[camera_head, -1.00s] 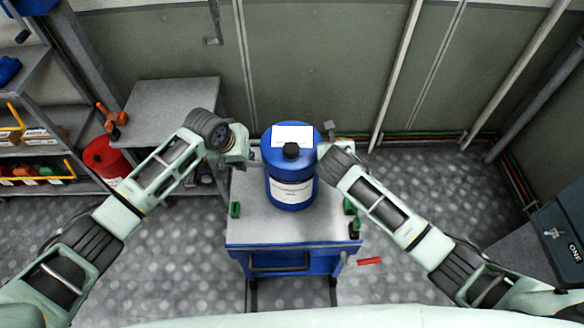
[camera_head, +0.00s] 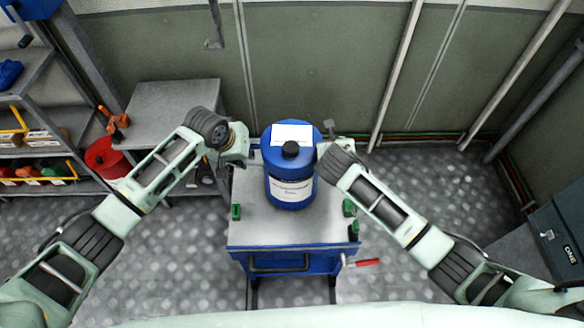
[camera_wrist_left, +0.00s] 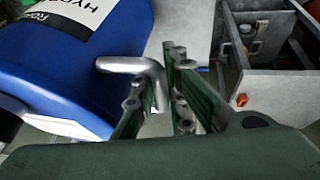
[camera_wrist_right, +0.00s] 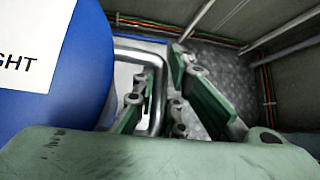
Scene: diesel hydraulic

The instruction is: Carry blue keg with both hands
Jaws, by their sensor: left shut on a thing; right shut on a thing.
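The blue keg (camera_head: 291,178) has a black cap and white labels. It appears upright over the grey-topped blue cart, between my two grippers; I cannot tell if its base touches the top. My left gripper (camera_head: 250,150) is at the keg's left side, shut on a metal handle of the keg, seen in the left wrist view (camera_wrist_left: 155,82). My right gripper (camera_head: 326,150) is at the right side, shut on the other metal handle, seen in the right wrist view (camera_wrist_right: 155,85).
The blue cart (camera_head: 245,230) stands in front of me, with green clips on its sides. A grey bench (camera_head: 170,100), a shelf rack and a red can (camera_head: 103,155) are at left. A dark case (camera_head: 565,235) is at right. A wall closes the back.

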